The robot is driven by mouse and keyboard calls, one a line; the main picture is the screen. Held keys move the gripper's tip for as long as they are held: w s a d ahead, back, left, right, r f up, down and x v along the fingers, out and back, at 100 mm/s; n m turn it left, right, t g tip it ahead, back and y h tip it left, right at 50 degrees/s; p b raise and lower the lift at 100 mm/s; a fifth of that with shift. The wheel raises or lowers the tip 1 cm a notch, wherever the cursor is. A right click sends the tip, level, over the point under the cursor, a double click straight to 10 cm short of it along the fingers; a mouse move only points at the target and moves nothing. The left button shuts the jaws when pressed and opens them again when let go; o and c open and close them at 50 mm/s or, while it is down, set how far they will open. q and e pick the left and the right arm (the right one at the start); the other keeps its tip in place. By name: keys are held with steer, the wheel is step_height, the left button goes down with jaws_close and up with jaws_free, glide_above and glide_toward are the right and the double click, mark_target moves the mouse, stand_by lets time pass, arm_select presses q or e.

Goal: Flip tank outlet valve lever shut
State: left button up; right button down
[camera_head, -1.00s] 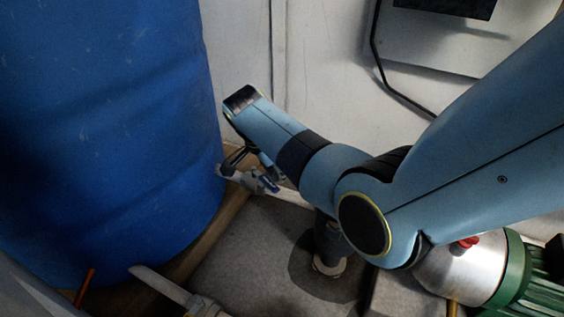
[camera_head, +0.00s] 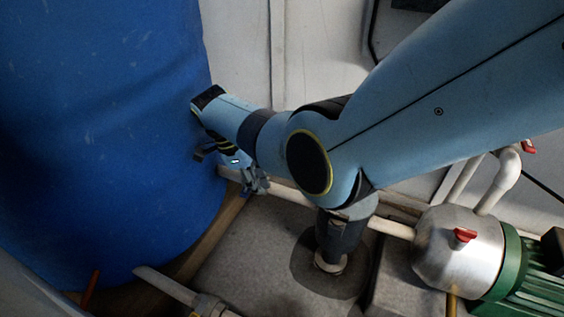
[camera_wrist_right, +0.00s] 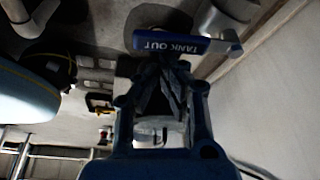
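The blue tank outlet lever (camera_wrist_right: 185,44), marked "TANK OUT", lies across the upper part of the right wrist view. In the head view, the lever (camera_head: 236,161) shows small and partly hidden beside the blue tank, by its valve (camera_head: 256,181) on the white pipe. My right gripper (camera_wrist_right: 166,72) has its fingertips drawn together just below the lever in the wrist view. They look shut, with nothing clearly between them; whether they touch the lever I cannot tell. In the head view the right gripper (camera_head: 206,152) is close to the tank, mostly behind its wrist. My left gripper is not in view.
The large blue tank (camera_head: 110,120) fills the left. A steel pump (camera_head: 455,250) with a red handle (camera_head: 465,235) and green motor (camera_head: 520,270) stands at lower right. Another pipe (camera_head: 165,285) lies lower left, near an orange-red lever (camera_head: 90,290). A pale wall closes the back.

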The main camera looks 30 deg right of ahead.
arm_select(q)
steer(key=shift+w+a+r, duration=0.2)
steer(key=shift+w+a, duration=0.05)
arm_select(e)
steer(key=shift+w+a, duration=0.35)
steer(key=shift+a, duration=0.3)
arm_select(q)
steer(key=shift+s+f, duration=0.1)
arm_select(e)
steer(key=shift+a, duration=0.15)
